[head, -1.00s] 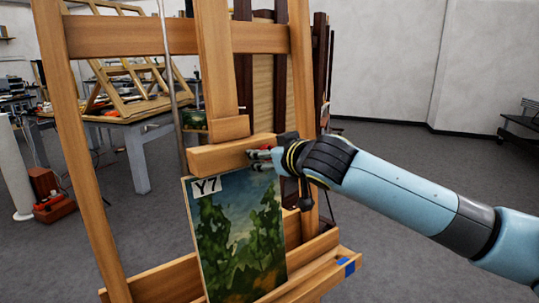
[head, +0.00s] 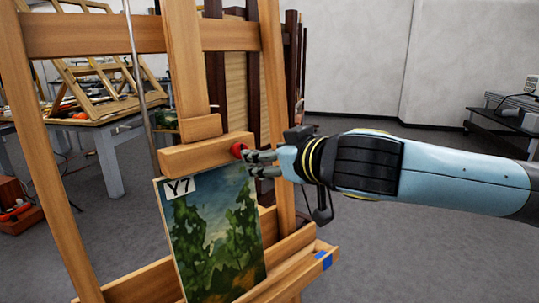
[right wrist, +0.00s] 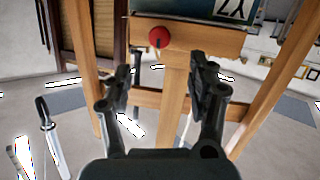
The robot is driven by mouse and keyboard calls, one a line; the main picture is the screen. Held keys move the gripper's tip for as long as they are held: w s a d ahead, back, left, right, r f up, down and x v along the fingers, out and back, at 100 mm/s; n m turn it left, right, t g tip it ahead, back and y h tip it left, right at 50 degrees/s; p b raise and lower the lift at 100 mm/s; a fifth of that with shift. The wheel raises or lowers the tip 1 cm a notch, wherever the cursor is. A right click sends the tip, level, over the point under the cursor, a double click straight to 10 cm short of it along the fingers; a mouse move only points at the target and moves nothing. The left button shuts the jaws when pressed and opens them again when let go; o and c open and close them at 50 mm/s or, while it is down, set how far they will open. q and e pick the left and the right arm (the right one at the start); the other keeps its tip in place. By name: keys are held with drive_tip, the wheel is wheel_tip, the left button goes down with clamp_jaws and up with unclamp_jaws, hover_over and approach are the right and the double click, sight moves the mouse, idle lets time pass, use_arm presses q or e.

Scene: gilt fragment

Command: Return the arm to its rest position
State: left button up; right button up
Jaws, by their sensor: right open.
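My right gripper (head: 262,163) is open and empty, just right of the easel's upper clamp block (head: 205,153) in the head view. A red knob (head: 237,150) sits on the right end of that block. In the right wrist view, the open fingers (right wrist: 160,82) point toward the easel, with the red knob (right wrist: 159,37) ahead of them and apart from them. The painting (head: 213,235), tagged Y7, stands on the easel below the block. My left gripper does not show.
The wooden easel (head: 150,37) stands close in front, with a lower ledge (head: 285,275) bearing a blue mark. A grey worktable (head: 108,160) stands behind at left. A dark bench (head: 500,125) is by the right wall. Open floor lies at right.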

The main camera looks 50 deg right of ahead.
idle(0.5)
drive_tip(key=s+d+f+m+g+b, duration=0.15)
drive_tip(key=f+b, duration=0.45)
drive_tip(key=f, duration=1.1)
drive_tip(key=s+d+f+m+g+b, duration=0.1)
drive_tip(key=s+d+f+g+b, duration=0.3)
drive_tip(key=f, duration=1.2)
drive_tip(key=s+d+f+m+g+b, duration=0.15)
drive_tip(key=f+b, duration=0.55)
drive_tip(key=f, duration=1)
drive_tip(key=s+a+f+n+g+y+b, duration=0.1)
drive_tip(key=s+a+f+b, duration=0.15)
drive_tip(key=s+f, duration=0.45)
drive_tip(key=s+a+f+g+b, duration=0.2)
drive_tip(key=s+a+f, duration=0.15)
drive_tip(key=f, duration=0.65)
drive_tip(key=s+a+f+n+g+y+b, duration=0.1)
drive_tip(key=s+a+f+b, duration=0.15)
drive_tip(key=s+f, duration=0.45)
drive_tip(key=s+a+f+n+g+y, duration=0.1)
drive_tip(key=s+a+f+n, duration=0.1)
drive_tip(key=s+a+f, duration=0.2)
drive_tip(key=s+a+f+n+g, duration=0.1)
drive_tip(key=s+a+f, duration=0.3)
drive_tip(key=s, duration=0.5)
wheel_tip(320, 180, down, 2)
drive_tip(key=shift+s+f+n+y, duration=0.1)
drive_tip(key=shift+s+n+y, duration=0.05)
drive_tip(key=shift+n+y, duration=0.3)
